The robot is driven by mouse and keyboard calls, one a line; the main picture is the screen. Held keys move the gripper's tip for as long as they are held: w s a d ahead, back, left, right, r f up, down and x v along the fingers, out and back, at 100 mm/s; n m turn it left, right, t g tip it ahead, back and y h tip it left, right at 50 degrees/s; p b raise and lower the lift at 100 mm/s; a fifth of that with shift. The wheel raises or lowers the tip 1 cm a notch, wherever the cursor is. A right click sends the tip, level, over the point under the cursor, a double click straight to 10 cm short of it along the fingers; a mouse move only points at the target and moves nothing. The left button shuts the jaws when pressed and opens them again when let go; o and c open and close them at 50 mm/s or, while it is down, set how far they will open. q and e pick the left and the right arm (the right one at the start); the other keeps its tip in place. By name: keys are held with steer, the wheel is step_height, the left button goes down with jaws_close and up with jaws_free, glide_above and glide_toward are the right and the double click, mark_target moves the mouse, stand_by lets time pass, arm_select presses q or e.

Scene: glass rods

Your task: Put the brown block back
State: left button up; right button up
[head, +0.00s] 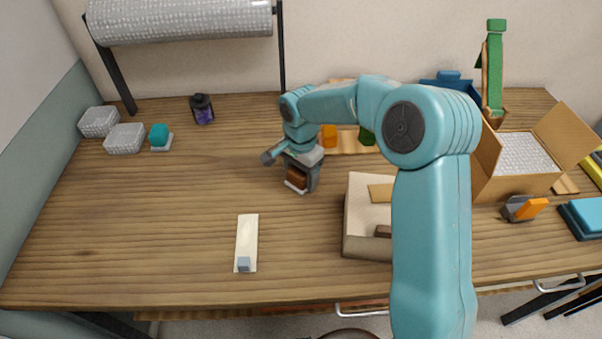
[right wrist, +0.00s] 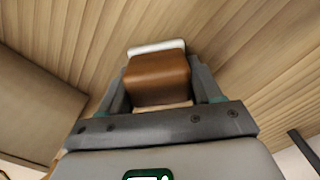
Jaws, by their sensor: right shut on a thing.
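The brown block (head: 297,177) is between the fingers of my right gripper (head: 298,183), which is shut on it near the middle of the table. In the right wrist view the brown block (right wrist: 158,78) fills the gap between the two dark fingers. A thin white piece (right wrist: 156,47) shows at the block's far end; I cannot tell whether it is part of the block or under it. I cannot tell whether the block touches the table. My left gripper is not in view.
A white strip (head: 247,232) with a blue-grey block lies in front. A cardboard box (head: 487,160) stands at right. The table's left middle is clear.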

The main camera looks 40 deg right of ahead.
steer(key=shift+f, duration=0.15)
steer(key=o, duration=0.9)
steer(key=shift+o, duration=0.2)
step_height(320, 180, up, 12)
steer(key=shift+r+p, duration=0.2)
steer(key=shift+p, duration=0.1)
steer(key=shift+s+f, duration=0.1)
